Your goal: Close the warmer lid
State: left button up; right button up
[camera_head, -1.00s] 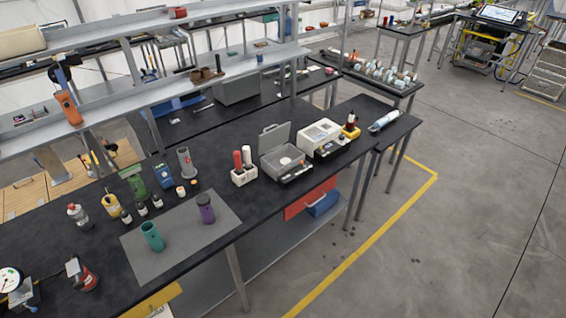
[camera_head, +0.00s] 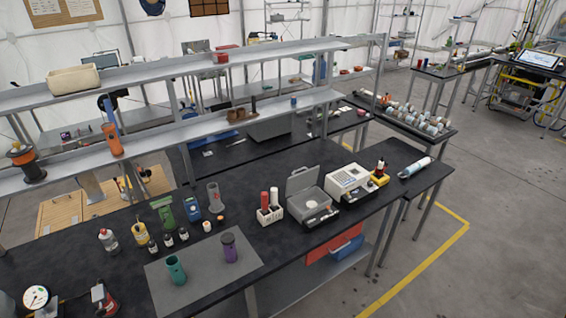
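The warmer (camera_head: 314,205) is a grey box on the black workbench, right of the middle of the head view. Its lid (camera_head: 303,180) stands raised at the back, tilted up, so the warmer is open. A round pale thing shows inside the box. Neither of my grippers is in view, and nothing of mine touches the warmer.
A white rack with red and white tubes (camera_head: 269,211) stands close left of the warmer. A white instrument (camera_head: 349,181) stands close right. A grey mat (camera_head: 205,277) holds a teal cup (camera_head: 176,269) and a purple cup (camera_head: 229,247). Shelves (camera_head: 170,70) rise behind the bench.

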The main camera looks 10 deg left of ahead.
aim_at(297, 183)
jog(key=u, duration=0.1)
jog(key=i, duration=1.1)
jog(key=z, duration=0.8)
